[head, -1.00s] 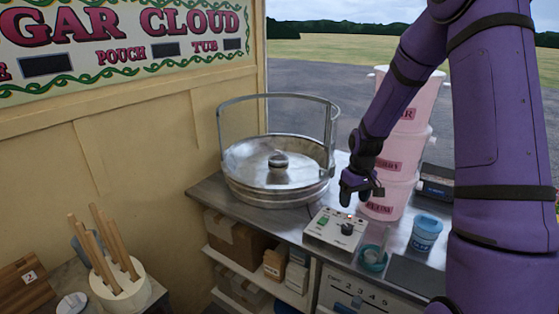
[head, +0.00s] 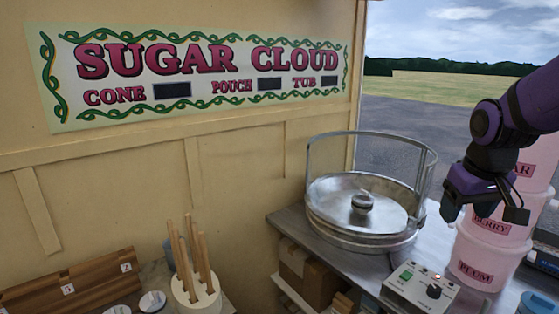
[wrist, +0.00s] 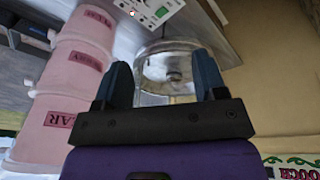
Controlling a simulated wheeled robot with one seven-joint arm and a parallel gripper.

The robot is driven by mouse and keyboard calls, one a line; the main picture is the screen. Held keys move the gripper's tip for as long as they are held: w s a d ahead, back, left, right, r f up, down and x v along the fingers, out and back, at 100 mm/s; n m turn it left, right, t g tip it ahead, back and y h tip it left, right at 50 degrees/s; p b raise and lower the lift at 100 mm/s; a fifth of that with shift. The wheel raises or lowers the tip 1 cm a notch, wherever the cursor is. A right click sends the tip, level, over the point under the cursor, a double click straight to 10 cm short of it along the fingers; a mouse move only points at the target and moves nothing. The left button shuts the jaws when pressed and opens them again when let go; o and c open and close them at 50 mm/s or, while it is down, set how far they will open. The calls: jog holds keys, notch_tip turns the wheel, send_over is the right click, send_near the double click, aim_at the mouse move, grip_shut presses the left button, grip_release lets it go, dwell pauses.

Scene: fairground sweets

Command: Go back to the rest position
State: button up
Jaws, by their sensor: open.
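My gripper (head: 486,212) hangs in the air at the right of the head view, in front of the stacked pink tubs and above the control box. Its purple arm comes in from the upper right. In the wrist view my gripper (wrist: 165,80) has its two dark fingers apart with nothing between them. Beyond the fingers the metal candy floss machine (wrist: 168,65) shows, with nothing touching it.
A white holder (head: 195,293) with wooden sticks and a numbered wooden board (head: 75,285) are at lower left.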

jog(key=s+a+r+t, duration=0.1)
jog(key=s+a+r, duration=0.1)
jog(key=s, duration=0.5)
jog(key=s+a+r+t, duration=0.1)
jog(key=s+a+r, duration=0.1)
jog(key=s+r, duration=0.3)
jog(key=s, duration=0.3)
jog(key=shift+s+a+t+y, duration=0.3)
jog(key=shift+a+y, duration=0.1)
